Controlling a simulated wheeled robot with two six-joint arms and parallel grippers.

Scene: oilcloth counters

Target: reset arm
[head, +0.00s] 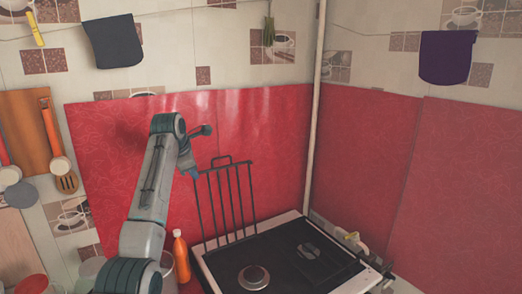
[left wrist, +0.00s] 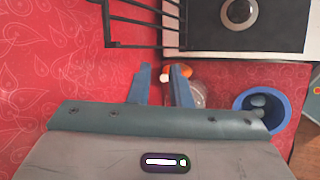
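My left arm rises from the lower left in the head view and bends over at the top, in front of the red wall panel. My left gripper (head: 193,172) points down beside the black rack and is mostly hidden by the arm. In the left wrist view its two blue fingers (left wrist: 161,82) stand apart with a gap between them, and nothing is held. My right gripper is in neither view.
A stove (head: 262,249) with a raised black rack (head: 227,200) stands close right of the arm. An orange bottle (head: 181,257) stands below the gripper. The left wrist view shows a blue pot (left wrist: 242,101). Utensils hang at left.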

